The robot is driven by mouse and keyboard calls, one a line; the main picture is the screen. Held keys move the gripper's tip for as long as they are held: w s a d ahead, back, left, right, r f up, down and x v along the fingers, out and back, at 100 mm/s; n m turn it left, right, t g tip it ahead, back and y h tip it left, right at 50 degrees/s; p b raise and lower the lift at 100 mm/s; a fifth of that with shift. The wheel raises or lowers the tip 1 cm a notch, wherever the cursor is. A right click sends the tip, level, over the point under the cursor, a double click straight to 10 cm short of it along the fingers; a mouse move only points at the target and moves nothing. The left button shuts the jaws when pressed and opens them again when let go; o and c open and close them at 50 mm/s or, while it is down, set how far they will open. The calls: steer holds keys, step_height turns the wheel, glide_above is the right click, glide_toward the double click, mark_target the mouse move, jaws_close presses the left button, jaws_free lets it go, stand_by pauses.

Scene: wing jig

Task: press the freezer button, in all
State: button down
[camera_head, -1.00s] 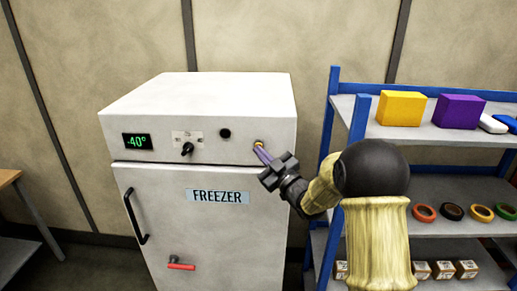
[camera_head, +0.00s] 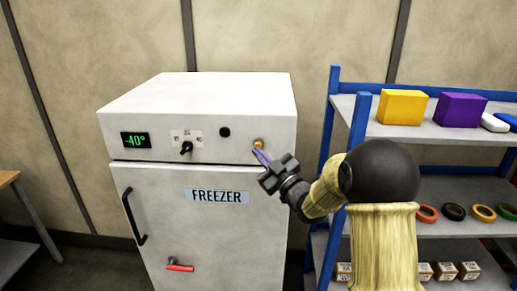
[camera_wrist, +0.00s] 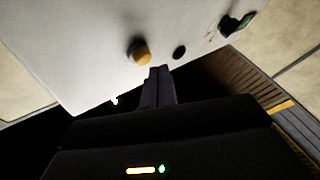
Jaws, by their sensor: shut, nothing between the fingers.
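The white freezer (camera_head: 215,225) stands against the wall, its door shut and labelled FREEZER. A yellow button (camera_head: 259,143) sits at the right end of its top panel. The button also shows in the wrist view (camera_wrist: 141,54), just ahead and left of the fingertips. My gripper (camera_head: 256,152) is shut and empty, with its purple fingers pointing at the panel just below the button. In the wrist view the fingertips (camera_wrist: 159,69) appear a little apart from the button; the exact gap cannot be told.
A blue-framed shelf (camera_head: 445,133) with boxes and tape rolls stands at right. The red latch (camera_head: 180,267) is lower on the door.

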steer(key=shift+s+a+b, duration=0.15)
steer(key=shift+s+b, duration=1.4)
steer(key=shift+s, duration=1)
